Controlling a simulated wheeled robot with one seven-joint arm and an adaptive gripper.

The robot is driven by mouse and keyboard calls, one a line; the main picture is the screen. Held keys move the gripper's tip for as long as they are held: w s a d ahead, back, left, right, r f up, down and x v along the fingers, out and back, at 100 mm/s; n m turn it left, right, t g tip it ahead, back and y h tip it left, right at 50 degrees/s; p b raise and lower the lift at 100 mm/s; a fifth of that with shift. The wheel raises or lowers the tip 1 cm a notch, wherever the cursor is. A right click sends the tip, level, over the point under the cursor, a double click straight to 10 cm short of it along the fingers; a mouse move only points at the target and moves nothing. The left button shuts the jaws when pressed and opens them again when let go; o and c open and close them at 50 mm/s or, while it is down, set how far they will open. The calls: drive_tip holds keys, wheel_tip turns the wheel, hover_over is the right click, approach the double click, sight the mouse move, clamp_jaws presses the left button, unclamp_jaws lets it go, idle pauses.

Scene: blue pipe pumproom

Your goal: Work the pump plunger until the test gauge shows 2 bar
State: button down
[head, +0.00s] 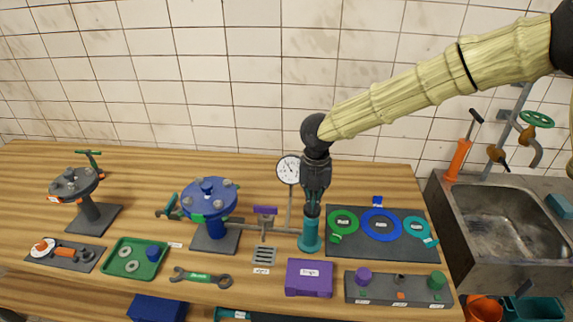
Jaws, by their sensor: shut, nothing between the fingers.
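The pump is a teal upright cylinder (310,237) on the wooden bench, with a dark top. My gripper (313,208) points down and is shut at the top of the pump. Its fingertips are over or touching the plunger top; I cannot tell which. The plunger itself is mostly hidden by the fingers. The test gauge (290,169) is a round white dial on a thin stem just left of my gripper. Its needle is too small to read, and its right edge is close behind my gripper. A grey pipe (270,228) runs left from the pump to the blue flanged fitting (209,198).
Right of the pump lies a dark mat with green, blue and teal rings (380,224). A purple box (309,278) and a grey block with knobs (398,290) stand in front. A wrench (202,277), green tray (112,272) and grey flange stand (90,205) are left. A sink (510,225) is right.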

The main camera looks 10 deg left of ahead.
idle(0.8)
wheel_tip(320, 180, up, 8)
drive_tip(key=p, duration=0.6)
idle(0.4)
drive_tip(key=shift+a, duration=0.1)
idle(0.3)
